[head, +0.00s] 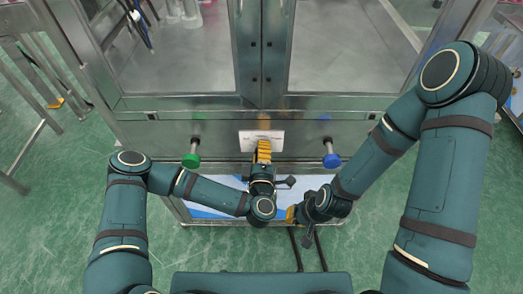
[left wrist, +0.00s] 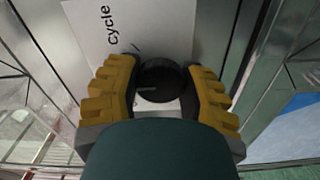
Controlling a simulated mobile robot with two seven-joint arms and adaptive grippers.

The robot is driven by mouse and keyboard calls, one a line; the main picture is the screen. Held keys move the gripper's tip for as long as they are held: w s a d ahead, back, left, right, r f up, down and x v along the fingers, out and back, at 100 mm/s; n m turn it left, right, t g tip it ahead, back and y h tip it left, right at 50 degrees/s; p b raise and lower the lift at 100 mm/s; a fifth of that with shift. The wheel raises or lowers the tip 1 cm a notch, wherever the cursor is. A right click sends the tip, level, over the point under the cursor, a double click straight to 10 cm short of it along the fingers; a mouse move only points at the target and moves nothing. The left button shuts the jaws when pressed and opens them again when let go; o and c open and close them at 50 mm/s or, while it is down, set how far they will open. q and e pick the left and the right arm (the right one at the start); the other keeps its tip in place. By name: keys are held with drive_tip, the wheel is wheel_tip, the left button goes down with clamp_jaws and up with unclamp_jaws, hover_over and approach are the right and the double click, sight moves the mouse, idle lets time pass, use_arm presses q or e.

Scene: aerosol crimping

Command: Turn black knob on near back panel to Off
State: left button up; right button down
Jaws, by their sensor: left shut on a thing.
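The black knob (left wrist: 164,82) sits on a white label plate (left wrist: 140,28) that reads "cycle" in the left wrist view. My left gripper (head: 263,148) reaches the plate on the metal panel (head: 222,142) in the head view. Its yellow fingers are shut on the knob, one on each side. A pale pointer line shows on the knob's face. The fingers hide the knob in the head view. My right gripper (head: 291,214) hangs below and to the right, away from the knob; its fingers are too small and turned to judge.
A green push button (head: 191,160) sticks out left of the plate, and a blue push button (head: 331,160) sticks out to the right. Glazed cabinet doors (head: 180,50) stand above the panel. Green floor (head: 50,215) lies open at the left.

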use_arm(q)
drive_tip(key=n, duration=0.4)
drive_tip(key=shift+w+a+n, duration=0.1)
drive_tip(key=shift+w+n, duration=0.05)
drive_tip(key=shift+n, duration=0.25)
drive_tip(key=n+b, duration=0.1)
drive_tip(key=n, duration=0.4)
drive_tip(key=shift+n, duration=0.3)
drive_tip(key=o, duration=1.2)
drive_tip(key=shift+s, duration=0.2)
drive_tip(key=s, duration=0.7)
drive_tip(key=shift+s, duration=0.15)
